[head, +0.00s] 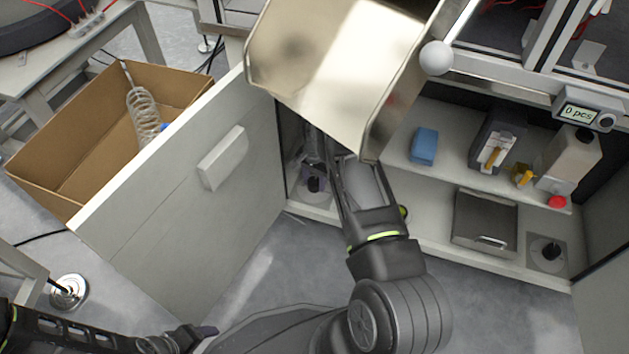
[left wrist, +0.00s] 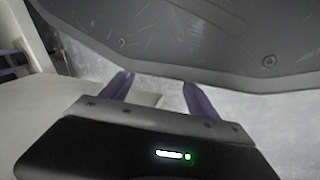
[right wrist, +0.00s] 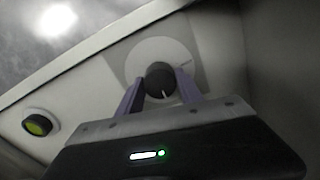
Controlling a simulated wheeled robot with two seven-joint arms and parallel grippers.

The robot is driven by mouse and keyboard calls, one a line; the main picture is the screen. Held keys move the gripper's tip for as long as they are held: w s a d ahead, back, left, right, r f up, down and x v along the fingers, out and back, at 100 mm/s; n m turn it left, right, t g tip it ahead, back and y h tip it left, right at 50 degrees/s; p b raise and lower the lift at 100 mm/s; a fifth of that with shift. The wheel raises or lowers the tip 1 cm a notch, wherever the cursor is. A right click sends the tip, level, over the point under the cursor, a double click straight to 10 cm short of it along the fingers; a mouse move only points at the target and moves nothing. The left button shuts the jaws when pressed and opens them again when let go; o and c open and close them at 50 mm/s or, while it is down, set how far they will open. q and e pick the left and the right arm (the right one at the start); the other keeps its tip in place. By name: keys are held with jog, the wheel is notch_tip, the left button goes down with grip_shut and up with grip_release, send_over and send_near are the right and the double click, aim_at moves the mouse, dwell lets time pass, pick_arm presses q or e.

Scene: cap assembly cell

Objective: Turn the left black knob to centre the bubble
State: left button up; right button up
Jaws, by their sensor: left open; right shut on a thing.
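The left black knob (head: 314,184) sits on a light plate on the cabinet floor, near the inner left corner. It also shows in the right wrist view (right wrist: 159,77) on a pale disc with a white pointer line. My right gripper (right wrist: 160,88) is shut on it, one purple finger on each side. A round green bubble level (right wrist: 38,125) lies left of the knob in the right wrist view; the bubble's position in it is too small to tell. My left gripper (left wrist: 158,82) is open and empty; in the head view it is low at the left (head: 205,331).
The open cabinet door (head: 190,200) stands left of my right arm. A metal hopper (head: 335,60) hangs above it. A second black knob (head: 551,250) is at the right. A dark flat box (head: 484,222) stands on the cabinet floor. A cardboard box (head: 60,185) is far left.

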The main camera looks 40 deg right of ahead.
jog(key=c, duration=0.6)
jog(key=shift+c, duration=0.2)
jog(key=shift+f+n+b, duration=0.1)
jog(key=shift+n+b, duration=0.3)
jog(key=shift+n, duration=0.1)
jog(key=shift+n+b, duration=0.55)
jog(key=shift+n, duration=0.35)
jog(key=n+b, duration=0.1)
jog(key=n, duration=0.2)
jog(key=shift+n+b, duration=0.3)
jog(key=n+b, duration=0.1)
jog(key=n, duration=0.2)
jog(key=shift+n, duration=0.3)
jog(key=shift+n+b, duration=0.55)
jog(key=shift+n, duration=1.35)
